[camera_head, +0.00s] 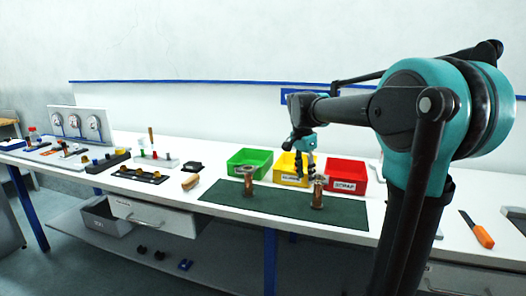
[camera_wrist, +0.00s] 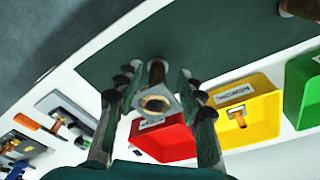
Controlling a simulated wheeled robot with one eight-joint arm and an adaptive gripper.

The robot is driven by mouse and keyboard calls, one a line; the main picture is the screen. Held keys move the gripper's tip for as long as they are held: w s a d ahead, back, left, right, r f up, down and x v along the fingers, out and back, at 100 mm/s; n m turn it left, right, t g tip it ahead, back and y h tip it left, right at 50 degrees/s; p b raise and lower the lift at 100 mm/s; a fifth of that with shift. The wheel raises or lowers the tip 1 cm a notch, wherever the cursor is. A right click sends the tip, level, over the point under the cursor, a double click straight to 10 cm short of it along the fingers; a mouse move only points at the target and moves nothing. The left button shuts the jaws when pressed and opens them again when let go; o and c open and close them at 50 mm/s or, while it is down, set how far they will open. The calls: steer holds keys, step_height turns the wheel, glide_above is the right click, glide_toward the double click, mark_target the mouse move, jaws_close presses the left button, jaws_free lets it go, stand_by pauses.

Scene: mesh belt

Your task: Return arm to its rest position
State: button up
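My gripper (camera_head: 306,172) hangs above the dark green mat (camera_head: 225,197), in front of the yellow and red bins. Its fingers are spread in the wrist view (camera_wrist: 157,100), with a copper-coloured flanged part (camera_wrist: 157,74) showing between them. The fingers look apart from it. That part stands upright on the mat in the head view (camera_head: 318,196), just below and right of the fingertips. A second copper part (camera_head: 248,182) stands upright on the mat to the left. My arm reaches in from the right.
Green (camera_head: 262,156), yellow (camera_head: 283,178) and red (camera_head: 347,172) bins stand behind the mat. A copper-coloured piece (camera_wrist: 239,119) shows at the yellow bin. An orange-handled tool (camera_head: 482,236) lies at right. Gauges (camera_head: 74,122) and small fixtures occupy the bench's left.

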steer(key=s+d+f+n+t+y, duration=0.1)
steer(key=s+d+f+n+t, duration=0.2)
steer(key=s+f+n, duration=0.8)
steer(key=s+d+f, duration=0.1)
steer(key=s+f, duration=1)
steer(key=shift+d+f+n+y, duration=0.2)
steer(key=shift+f+n+y, duration=0.1)
steer(key=shift+f, duration=0.1)
